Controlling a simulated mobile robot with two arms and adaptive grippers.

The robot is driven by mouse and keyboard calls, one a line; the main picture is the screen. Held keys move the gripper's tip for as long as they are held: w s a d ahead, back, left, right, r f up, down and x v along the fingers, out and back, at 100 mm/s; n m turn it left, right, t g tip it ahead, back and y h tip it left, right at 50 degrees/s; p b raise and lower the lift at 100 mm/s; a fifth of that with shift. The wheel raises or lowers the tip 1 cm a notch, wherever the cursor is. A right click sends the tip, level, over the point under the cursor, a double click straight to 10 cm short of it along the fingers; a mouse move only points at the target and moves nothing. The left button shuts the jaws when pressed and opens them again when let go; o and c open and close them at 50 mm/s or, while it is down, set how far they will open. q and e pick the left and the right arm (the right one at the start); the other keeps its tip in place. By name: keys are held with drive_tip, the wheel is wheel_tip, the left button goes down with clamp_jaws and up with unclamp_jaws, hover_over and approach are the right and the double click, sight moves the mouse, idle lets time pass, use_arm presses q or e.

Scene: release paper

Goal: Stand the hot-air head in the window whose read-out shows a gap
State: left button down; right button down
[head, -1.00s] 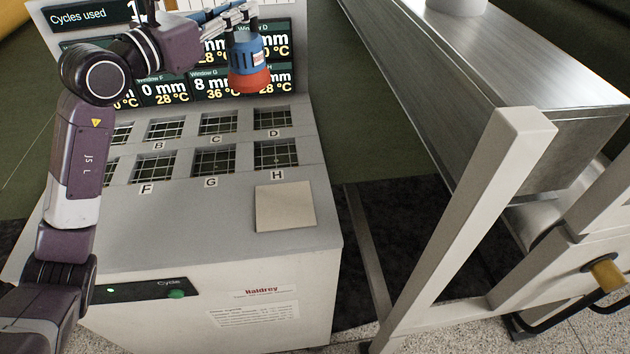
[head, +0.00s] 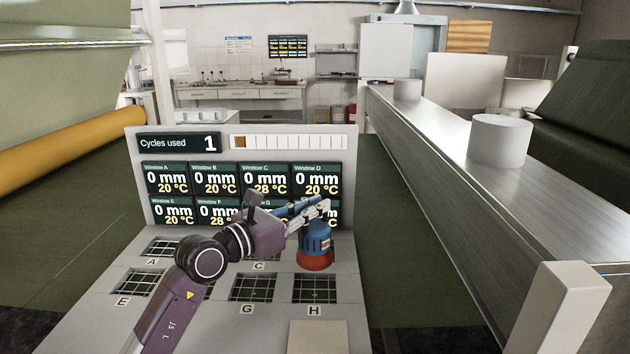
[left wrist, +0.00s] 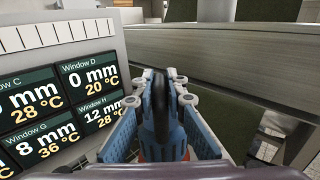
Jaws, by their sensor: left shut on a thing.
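My left gripper (head: 318,208) is shut on the hot-air head (head: 315,242), which has a blue body and a red lower end. It hangs roughly upright in front of the read-out panel and hides window D. In the left wrist view the head (left wrist: 178,135) sits between the fingers. There the window H read-out (left wrist: 100,113) shows 12 mm, window G (left wrist: 45,140) 8 mm and window D (left wrist: 90,75) 0 mm. In the head view read-outs A to F show 0 mm. Window G (head: 250,288) and window H (head: 314,289) are gridded openings, uncovered. My right gripper is out of view.
A plain square pad (head: 318,337) lies in front of window H. "Cycles used" (head: 178,143) reads 1. A long metal beam (head: 445,150) with white cylinders runs along the right, with a pale post (head: 565,305) nearer. Window E (head: 138,282) is clear at left.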

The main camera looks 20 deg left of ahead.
sight(315, 241)
use_arm(q)
wheel_tip(315, 241, down, 4)
drive_tip(key=shift+r, duration=0.25)
drive_tip(key=shift+f, duration=0.4)
drive_tip(key=shift+f+b, duration=0.45)
drive_tip(key=shift+f, duration=1.45)
drive_tip(key=shift+f, duration=0.15)
drive_tip(key=c, duration=2.2)
unclamp_jaws()
drive_tip(key=shift+f, duration=0.25)
drive_tip(key=shift+o, duration=1.2)
drive_tip(key=shift+r, duration=0.1)
